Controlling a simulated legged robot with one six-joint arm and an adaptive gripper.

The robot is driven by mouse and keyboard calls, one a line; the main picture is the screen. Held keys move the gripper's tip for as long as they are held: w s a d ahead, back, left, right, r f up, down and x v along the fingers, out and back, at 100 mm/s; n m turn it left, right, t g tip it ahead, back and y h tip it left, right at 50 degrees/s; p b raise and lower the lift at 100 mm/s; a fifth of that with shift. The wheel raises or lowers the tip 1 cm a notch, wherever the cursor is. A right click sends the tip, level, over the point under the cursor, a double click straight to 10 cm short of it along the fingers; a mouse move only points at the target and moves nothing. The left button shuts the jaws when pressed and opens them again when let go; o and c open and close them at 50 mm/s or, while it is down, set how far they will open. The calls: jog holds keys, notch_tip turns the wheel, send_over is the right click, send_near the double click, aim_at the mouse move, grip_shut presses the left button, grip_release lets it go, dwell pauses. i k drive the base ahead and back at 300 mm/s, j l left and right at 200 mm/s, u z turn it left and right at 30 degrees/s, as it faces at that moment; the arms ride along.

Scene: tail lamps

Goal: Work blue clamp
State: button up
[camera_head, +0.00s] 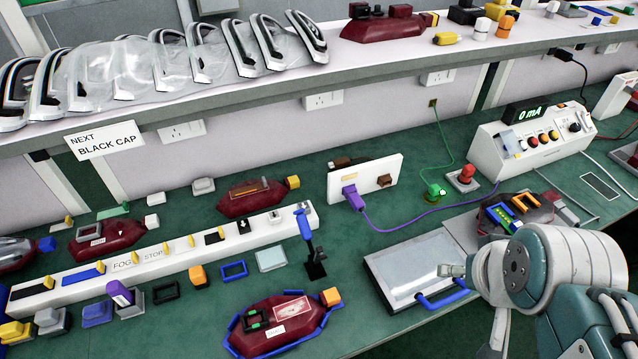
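The blue clamp (305,224) appears to be the upright blue lever on a small black base (316,268). It stands on the green bench at the right end of the long white strip, behind the red lamp with a blue rim (284,322). My gripper (452,270) is at the right, over the right part of a clear-topped tray (388,303) with a blue handle (441,298). It is well to the right of the clamp and apart from it. Its fingers are small and partly hidden by my arm, so their opening is unclear.
A white socket box (365,185) with a purple plug stands behind the clamp. A white meter box (530,138) reads 0 mA at the back right. A shelf (230,85) with clear lenses overhangs the back. Several small parts lie at the left. Some bare green bench lies between clamp and tray.

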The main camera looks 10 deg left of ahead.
aim_at(303, 225)
jog(key=i+j+u, duration=0.1)
jog(key=u, duration=0.25)
jog(key=i+u, duration=0.1)
jog(key=u, duration=0.25)
jog(key=i+u, duration=0.15)
jog(key=u, duration=0.2)
